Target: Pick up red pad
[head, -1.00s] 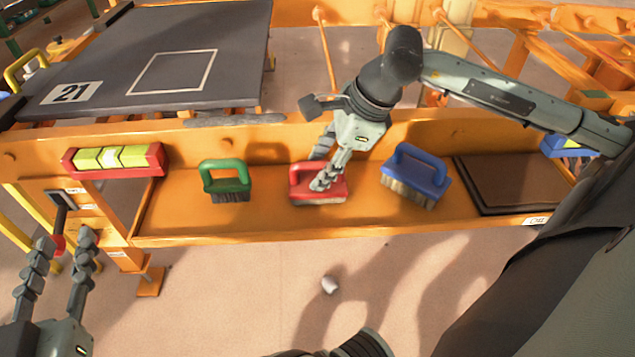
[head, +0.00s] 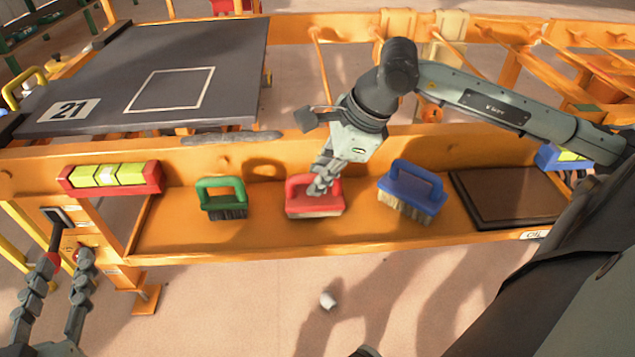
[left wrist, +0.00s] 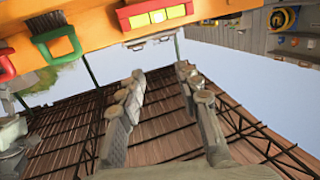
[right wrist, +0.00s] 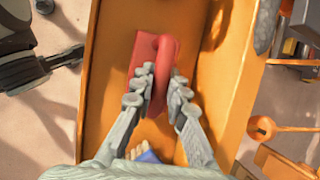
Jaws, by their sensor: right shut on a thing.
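The red pad (head: 300,208) is a brush-like block with a red handle and pale bristles, resting on the orange shelf. My right gripper (head: 323,180) is over it, with its fingers shut on the red handle. In the right wrist view the two fingers (right wrist: 160,90) close on either side of the red handle of the pad (right wrist: 143,62). My left gripper (head: 68,262) is open and empty at the lower left, away from the pads. In the left wrist view its fingers (left wrist: 160,88) stand apart with nothing between them.
A green pad (head: 221,194) sits left of the red one and a blue pad (head: 412,188) sits right. A dark brown plate (head: 508,197) lies at the shelf's right end. A red level with yellow blocks (head: 110,177) is at the left. A dark panel marked 21 (head: 215,60) lies behind.

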